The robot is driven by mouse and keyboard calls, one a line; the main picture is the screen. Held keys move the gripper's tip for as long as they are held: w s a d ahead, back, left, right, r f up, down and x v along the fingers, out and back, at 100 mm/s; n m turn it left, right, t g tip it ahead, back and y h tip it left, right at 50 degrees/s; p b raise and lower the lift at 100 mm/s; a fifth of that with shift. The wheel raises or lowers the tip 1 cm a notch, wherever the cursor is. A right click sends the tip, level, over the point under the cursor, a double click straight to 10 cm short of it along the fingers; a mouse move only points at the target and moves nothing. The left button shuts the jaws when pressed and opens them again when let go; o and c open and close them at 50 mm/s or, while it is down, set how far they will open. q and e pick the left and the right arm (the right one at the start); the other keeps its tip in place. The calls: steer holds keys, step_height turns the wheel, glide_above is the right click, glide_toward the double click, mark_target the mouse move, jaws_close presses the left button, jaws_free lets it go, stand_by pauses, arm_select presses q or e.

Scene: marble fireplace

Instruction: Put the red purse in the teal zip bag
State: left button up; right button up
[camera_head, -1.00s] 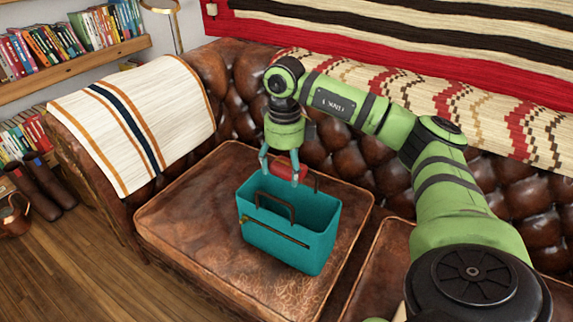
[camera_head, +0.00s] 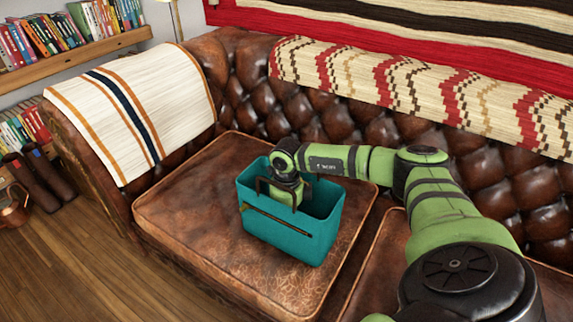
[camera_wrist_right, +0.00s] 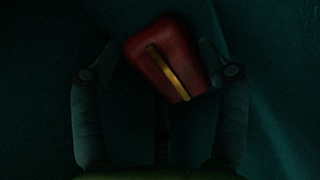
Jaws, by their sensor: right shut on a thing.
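The teal zip bag (camera_head: 293,238) stands upright and open-topped on the brown leather seat cushion, with a brown handle and a zip line on its front. My right arm reaches down into its mouth, and the fingers are hidden behind the front wall in the head view. In the right wrist view the red purse (camera_wrist_right: 168,55), with a gold strip across it, lies between the fingers of my right gripper (camera_wrist_right: 158,62). The gripper is shut on it, tilted, in the dark inside of the bag. My left gripper is in neither view.
The bag's handle (camera_head: 268,184) stands up close to my wrist. The seat cushion (camera_head: 185,215) is clear to the left of the bag. The tufted sofa back (camera_head: 300,110) rises behind, and a striped blanket (camera_head: 140,115) covers the left armrest.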

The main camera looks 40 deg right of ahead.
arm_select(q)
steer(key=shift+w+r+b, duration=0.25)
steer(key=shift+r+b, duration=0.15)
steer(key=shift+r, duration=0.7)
arm_select(e)
steer(key=shift+f, duration=2.05)
steer(key=shift+f, duration=0.1)
steer(key=o, duration=1.2)
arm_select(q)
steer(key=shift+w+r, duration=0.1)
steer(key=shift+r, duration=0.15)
arm_select(e)
step_height(320, 180, up, 12)
steer(key=shift+r+p, duration=0.15)
steer(key=shift+p, duration=1.05)
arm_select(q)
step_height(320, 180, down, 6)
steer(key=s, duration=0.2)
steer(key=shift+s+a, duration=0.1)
